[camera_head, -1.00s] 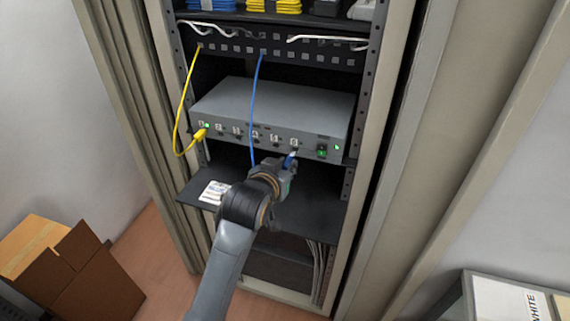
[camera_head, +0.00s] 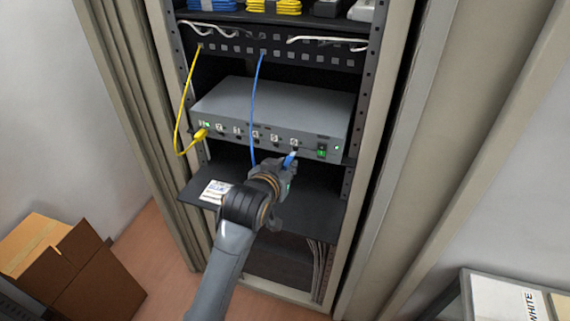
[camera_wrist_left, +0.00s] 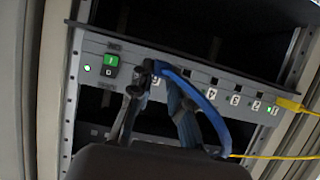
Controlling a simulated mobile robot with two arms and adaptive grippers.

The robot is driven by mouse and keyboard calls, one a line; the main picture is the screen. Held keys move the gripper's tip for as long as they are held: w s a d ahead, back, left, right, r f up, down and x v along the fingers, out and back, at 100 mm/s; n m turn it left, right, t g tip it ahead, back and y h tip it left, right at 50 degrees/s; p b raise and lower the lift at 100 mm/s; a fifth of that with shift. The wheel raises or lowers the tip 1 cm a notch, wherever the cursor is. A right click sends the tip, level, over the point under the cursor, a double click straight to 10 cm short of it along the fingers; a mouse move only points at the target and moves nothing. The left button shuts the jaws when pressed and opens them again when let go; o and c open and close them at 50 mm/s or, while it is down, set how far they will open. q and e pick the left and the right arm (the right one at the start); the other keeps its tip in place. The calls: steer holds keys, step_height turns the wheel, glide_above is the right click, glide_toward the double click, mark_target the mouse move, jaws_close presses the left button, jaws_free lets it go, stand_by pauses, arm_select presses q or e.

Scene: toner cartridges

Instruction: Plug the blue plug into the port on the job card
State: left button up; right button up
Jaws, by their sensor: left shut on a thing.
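The grey switch box (camera_head: 270,108) has a row of numbered ports on its front; the label 6 (camera_wrist_left: 154,79) shows in the left wrist view. My left gripper (camera_head: 283,172) is shut on the blue plug (camera_head: 289,160), just below and in front of the rightmost numbered port (camera_head: 294,143). I cannot tell whether the plug tip touches the port. In the left wrist view the fingers (camera_wrist_left: 160,100) and blue cable (camera_wrist_left: 200,100) cover part of the port row. The job card (camera_head: 214,191) lies on the shelf at left; its print is too small to read. My right gripper is not in view.
A yellow plug (camera_head: 199,134) sits in the leftmost port. The blue cable (camera_head: 254,105) hangs from the patch panel (camera_head: 280,47) across the box front. A green switch (camera_head: 321,150) is right of the ports. The dark shelf (camera_head: 318,205) lies below, and rack posts stand at both sides.

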mark_target(291, 156)
arm_select(q)
steer(key=shift+w+d, duration=0.15)
steer(key=shift+w, duration=0.35)
stand_by(0.8)
steer(key=shift+w+d+p, duration=0.1)
steer(key=shift+w+p, duration=0.15)
steer(key=shift+p, duration=0.3)
steer(key=shift+w+d, duration=0.3)
steer(key=shift+w, duration=0.6)
stand_by(1.0)
steer(key=o, duration=0.9)
steer(key=shift+w, duration=0.1)
